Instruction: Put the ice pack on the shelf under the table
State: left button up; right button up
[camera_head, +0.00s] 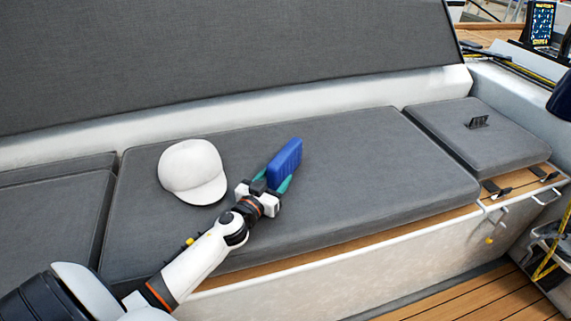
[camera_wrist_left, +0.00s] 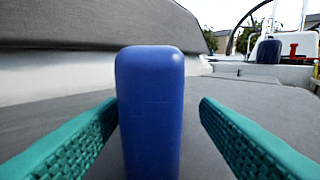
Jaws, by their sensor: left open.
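The blue ice pack (camera_head: 286,159) stands on edge on the grey bench cushion in the head view. It also fills the middle of the left wrist view (camera_wrist_left: 150,110), upright between the two teal fingers. My left gripper (camera_head: 273,176) is open around the near end of the ice pack. In the wrist view the left finger is close to the pack or touching it, and a gap shows at the right finger. My right gripper is not in view. No table or shelf under one can be made out.
A white cap (camera_head: 193,171) lies on the cushion (camera_head: 380,170) left of my gripper. A smaller cushion (camera_head: 478,133) with a small black item (camera_head: 478,122) is at the right. The grey backrest (camera_head: 230,60) rises behind. Wooden floor (camera_head: 490,300) shows at the lower right.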

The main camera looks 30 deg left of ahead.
aim_at(287, 162)
pick_arm(q)
jog(key=w, duration=0.2)
jog(key=w+a, duration=0.1)
jog(key=w, duration=0.1)
jog(key=shift+w, duration=0.3)
jog(key=shift+c, duration=0.2)
grip_shut()
